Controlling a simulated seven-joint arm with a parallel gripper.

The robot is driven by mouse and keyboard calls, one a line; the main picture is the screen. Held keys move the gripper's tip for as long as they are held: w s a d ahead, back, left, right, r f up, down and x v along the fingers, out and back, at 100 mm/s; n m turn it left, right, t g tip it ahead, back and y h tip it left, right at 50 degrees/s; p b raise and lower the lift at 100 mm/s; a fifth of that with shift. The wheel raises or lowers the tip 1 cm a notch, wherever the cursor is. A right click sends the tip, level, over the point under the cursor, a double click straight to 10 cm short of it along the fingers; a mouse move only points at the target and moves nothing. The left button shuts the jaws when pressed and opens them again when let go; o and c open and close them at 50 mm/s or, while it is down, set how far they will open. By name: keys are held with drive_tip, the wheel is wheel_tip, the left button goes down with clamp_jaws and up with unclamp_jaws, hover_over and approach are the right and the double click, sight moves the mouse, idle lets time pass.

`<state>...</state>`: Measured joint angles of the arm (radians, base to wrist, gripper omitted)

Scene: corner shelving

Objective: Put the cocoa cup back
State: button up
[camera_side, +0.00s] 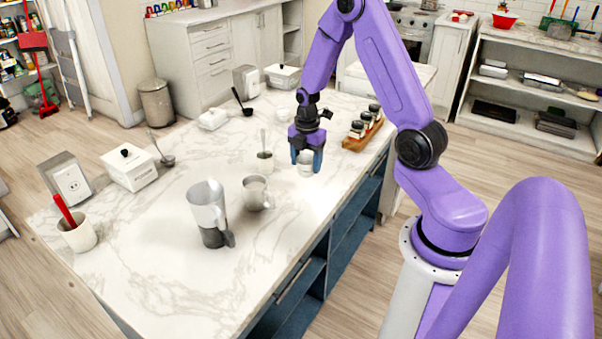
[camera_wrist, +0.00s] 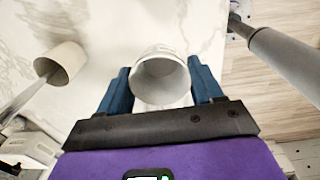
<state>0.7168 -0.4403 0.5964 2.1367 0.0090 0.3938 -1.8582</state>
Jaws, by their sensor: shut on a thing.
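My gripper (camera_side: 308,158) points down over the right part of the marble table, with its blue fingers on either side of a small white cup (camera_side: 305,168). The cup looks upright and is held between the fingers. In the wrist view, the cup (camera_wrist: 160,78) sits between both fingers of my gripper (camera_wrist: 160,88), its open mouth showing and looking empty. I cannot tell whether its base touches the table. No label marks it as the cocoa cup.
Left of my gripper stands a cup with a spoon (camera_side: 265,163). A metal pitcher (camera_side: 257,195) and a tall jug (camera_side: 210,215) stand nearer the front. A wooden tray of jars (camera_side: 350,145) lies behind right. The table's (camera_side: 160,285) right edge is close.

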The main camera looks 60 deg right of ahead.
sight(301, 164)
drive_tip(key=shift+w+d+f, duration=0.25)
drive_tip(key=shift+w+f, duration=0.35)
drive_tip(key=shift+f, duration=0.2)
drive_tip(key=shift+w+d+f, duration=0.25)
drive_tip(key=shift+w+f, duration=0.3)
drive_tip(key=shift+f, duration=1.7)
drive_tip(key=shift+f, duration=0.1)
drive_tip(key=o, duration=1.1)
